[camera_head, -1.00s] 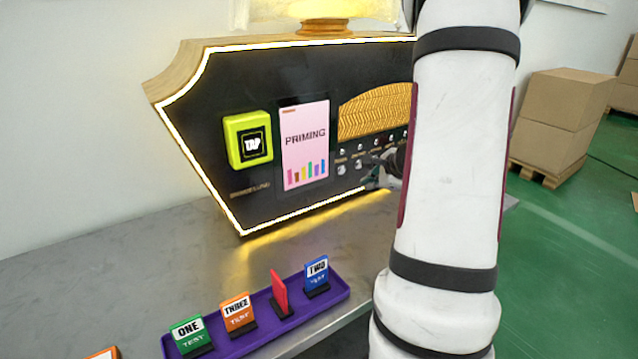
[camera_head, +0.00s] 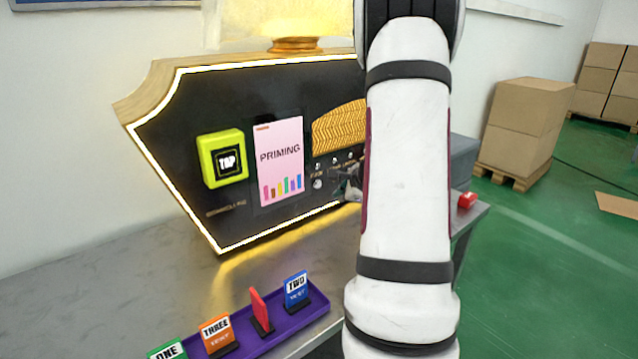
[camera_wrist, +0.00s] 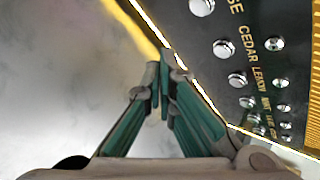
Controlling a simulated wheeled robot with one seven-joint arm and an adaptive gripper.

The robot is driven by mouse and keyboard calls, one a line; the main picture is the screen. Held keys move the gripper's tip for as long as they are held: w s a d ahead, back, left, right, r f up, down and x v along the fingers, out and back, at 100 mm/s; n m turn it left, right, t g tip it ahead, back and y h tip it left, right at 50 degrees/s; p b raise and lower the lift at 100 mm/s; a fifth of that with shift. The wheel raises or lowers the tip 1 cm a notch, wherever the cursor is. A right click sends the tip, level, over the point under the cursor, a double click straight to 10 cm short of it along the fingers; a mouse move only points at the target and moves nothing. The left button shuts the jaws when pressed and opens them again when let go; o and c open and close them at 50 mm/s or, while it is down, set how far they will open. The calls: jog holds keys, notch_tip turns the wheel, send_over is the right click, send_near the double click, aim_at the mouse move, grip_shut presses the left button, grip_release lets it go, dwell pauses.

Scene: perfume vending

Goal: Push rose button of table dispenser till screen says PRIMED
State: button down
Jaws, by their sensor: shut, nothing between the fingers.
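The table dispenser (camera_head: 225,110) has a black front with a glowing edge. Its pink screen (camera_head: 279,160) reads PRIMING above coloured bars. The rose button (camera_head: 318,184) is a small silver button right of the screen. In the wrist view, the large button (camera_wrist: 201,6) beside the cut-off "SE" label is at the top edge, with CEDAR and LEMON buttons further along. My gripper (camera_head: 350,187) is shut and empty, close to the panel's lower button row, partly hidden by my arm. In the wrist view its fingertips (camera_wrist: 162,82) are beside the panel's glowing lower edge, with no button visibly touched.
A yellow-green TAP reader (camera_head: 222,158) is left of the screen. A purple tray (camera_head: 318,301) with coloured test cards stands in front on the grey table (camera_head: 120,262). A red item (camera_head: 467,200) sits at the table's right end. Boxes (camera_head: 525,120) stand on a pallet behind.

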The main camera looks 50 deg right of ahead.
jog(key=shift+w+d+p, duration=0.1)
jog(key=shift+w+d, duration=0.1)
jog(key=shift+w, duration=0.6)
jog(key=shift+w+d+p, duration=0.15)
jog(key=shift+w, duration=0.6)
jog(key=shift+w+d+p, duration=0.1)
jog(key=shift+w+d, duration=0.1)
jog(key=shift+w, duration=0.6)
jog(key=shift+w, duration=0.1)
jog(key=shift+w+d, duration=0.1)
jog(key=shift+w, duration=0.2)
jog(key=shift+w+d, duration=0.1)
jog(key=shift+w, duration=0.35)
jog(key=shift+s, duration=0.1)
dwell(0.5)
jog(key=shift+s+a+b, duration=0.2)
jog(key=shift+s+b, duration=0.45)
jog(key=shift+s, duration=0.1)
jog(key=s+b, duration=0.1)
jog(key=s, duration=0.1)
jog(key=s+a+b, duration=0.1)
jog(key=s, duration=0.2)
jog(key=shift+a, duration=0.1)
